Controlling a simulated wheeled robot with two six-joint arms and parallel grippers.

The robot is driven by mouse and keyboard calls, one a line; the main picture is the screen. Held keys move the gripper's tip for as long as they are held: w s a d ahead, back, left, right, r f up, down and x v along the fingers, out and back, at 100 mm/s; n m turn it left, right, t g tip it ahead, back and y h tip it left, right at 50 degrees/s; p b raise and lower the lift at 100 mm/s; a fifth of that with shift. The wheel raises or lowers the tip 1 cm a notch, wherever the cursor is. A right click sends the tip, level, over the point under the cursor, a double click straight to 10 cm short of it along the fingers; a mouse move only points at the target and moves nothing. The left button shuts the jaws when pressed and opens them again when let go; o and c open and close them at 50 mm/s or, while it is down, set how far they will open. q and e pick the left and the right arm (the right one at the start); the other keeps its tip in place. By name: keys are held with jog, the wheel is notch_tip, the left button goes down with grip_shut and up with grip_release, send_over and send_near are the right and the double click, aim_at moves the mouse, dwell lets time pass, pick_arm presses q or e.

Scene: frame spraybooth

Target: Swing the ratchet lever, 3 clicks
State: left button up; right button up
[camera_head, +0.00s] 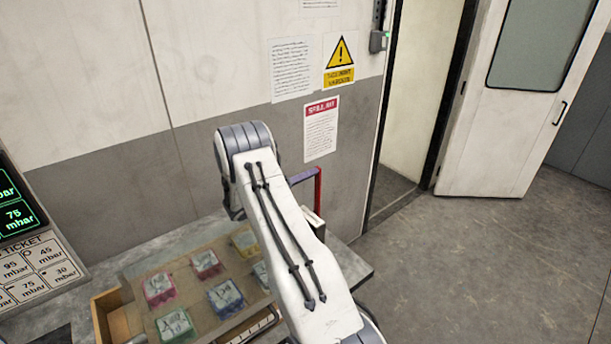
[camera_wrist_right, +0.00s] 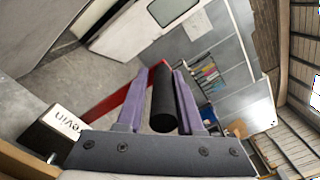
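The ratchet lever is a red arm with a black cylindrical grip. In the right wrist view its black grip (camera_wrist_right: 164,98) stands between the purple fingers of my right gripper (camera_wrist_right: 160,88), and its red arm (camera_wrist_right: 115,103) runs down to the left. The grip is close to the right finger; firm contact on both sides is not clear. In the head view a red upright part (camera_head: 318,190) shows just beyond my right wrist, with a purple finger (camera_head: 303,176) beside it. My right arm hides most of the lever's area there. My left gripper is out of view.
A pressure display (camera_head: 15,215) and ticket panel (camera_head: 38,268) stand left. A pale box (camera_wrist_right: 68,121) with lettering is near the lever's lower end. The wall is close behind; floor right is clear.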

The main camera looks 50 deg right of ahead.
jog(key=shift+o, duration=0.9)
jog(key=shift+f, duration=0.15)
jog(key=shift+r, duration=0.2)
jog(key=w+a+b, duration=0.1)
jog(key=a+b, duration=0.3)
jog(key=a, duration=0.6)
jog(key=shift+w+a, duration=0.15)
jog(key=shift+w, duration=0.2)
